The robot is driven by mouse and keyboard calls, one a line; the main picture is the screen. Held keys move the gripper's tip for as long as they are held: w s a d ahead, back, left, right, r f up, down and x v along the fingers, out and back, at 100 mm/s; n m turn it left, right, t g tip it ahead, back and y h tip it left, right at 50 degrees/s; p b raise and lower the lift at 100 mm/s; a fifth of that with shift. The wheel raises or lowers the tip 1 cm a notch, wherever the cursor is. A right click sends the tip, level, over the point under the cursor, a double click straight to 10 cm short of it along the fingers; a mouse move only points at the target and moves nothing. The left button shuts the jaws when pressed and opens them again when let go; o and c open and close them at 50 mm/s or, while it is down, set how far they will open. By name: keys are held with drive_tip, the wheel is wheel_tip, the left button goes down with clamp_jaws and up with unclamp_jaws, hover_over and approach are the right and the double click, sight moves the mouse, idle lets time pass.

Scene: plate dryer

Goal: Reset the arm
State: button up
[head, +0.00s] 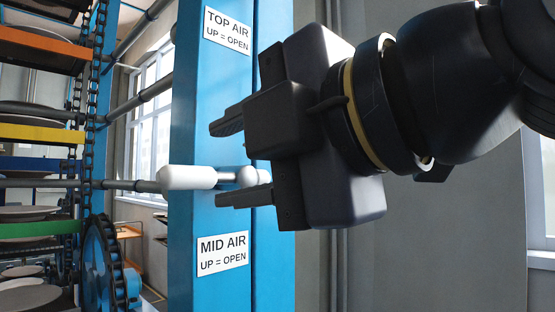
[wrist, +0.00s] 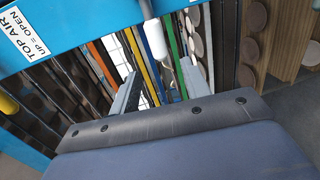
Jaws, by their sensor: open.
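My gripper (head: 236,160) is open and points left toward the blue post (head: 190,110) in the head view. The white handle (head: 188,178) of a lever lies level in front of the post, at a height between the two fingers but nearer the lower one. I cannot tell whether a finger touches it. In the wrist view my gripper (wrist: 158,90) shows its two fingers spread, with the white handle (wrist: 155,40) beyond and between them. Nothing is seen held between the fingers.
The post bears a TOP AIR sign (head: 227,30) above and a MID AIR sign (head: 222,255) below. At the left stand coloured racks (head: 40,134) with plates, a chain (head: 90,110) and a blue gear wheel (head: 103,265). Windows (head: 150,105) are behind.

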sight(183, 174)
drive_tip(key=shift+a, duration=0.1)
drive_tip(key=p+x, duration=0.1)
drive_tip(key=x, duration=1)
drive_tip(key=shift+r, duration=0.3)
drive_tip(key=shift+s, duration=0.1)
